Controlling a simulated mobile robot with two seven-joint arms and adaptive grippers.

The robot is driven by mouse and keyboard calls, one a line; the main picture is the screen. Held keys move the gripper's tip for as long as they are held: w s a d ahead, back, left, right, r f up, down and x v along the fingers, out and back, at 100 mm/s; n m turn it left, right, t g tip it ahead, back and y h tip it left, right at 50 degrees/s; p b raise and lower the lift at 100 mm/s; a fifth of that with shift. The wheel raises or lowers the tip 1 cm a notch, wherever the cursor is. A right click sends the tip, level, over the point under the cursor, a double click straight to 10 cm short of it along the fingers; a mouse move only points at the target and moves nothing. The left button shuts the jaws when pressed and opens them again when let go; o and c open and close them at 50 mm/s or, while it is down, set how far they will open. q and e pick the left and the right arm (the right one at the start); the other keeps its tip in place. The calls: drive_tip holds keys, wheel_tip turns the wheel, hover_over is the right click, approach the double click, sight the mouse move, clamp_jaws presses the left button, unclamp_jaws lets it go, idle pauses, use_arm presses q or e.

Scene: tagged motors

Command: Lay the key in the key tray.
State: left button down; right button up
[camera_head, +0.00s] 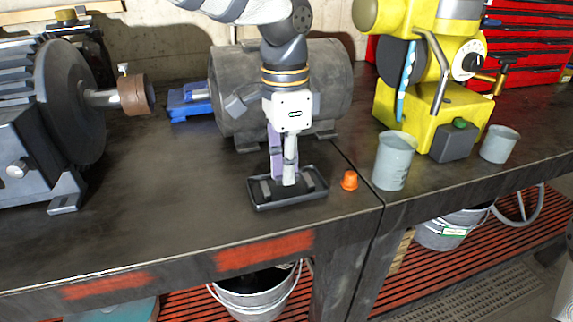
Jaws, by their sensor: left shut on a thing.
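The key tray (262,203) is a small black rectangular tray with a raised rim, on the dark workbench near its front edge. My left gripper (288,180) points straight down over the middle of the tray, its tips low and close to the tray floor. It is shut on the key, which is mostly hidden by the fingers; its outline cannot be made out. Whether it touches the tray floor cannot be told. My right gripper is not in view.
The bench left of the tray is clear.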

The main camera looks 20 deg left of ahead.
use_arm(q)
drive_tip(key=shift+f, duration=0.55)
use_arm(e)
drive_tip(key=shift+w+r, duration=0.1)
use_arm(q)
drive_tip(key=c, duration=1.7)
unclamp_jaws()
wheel_tip(320, 180, up, 13)
drive_tip(key=shift+w+a+r, duration=0.1)
drive_tip(key=shift+w, duration=0.05)
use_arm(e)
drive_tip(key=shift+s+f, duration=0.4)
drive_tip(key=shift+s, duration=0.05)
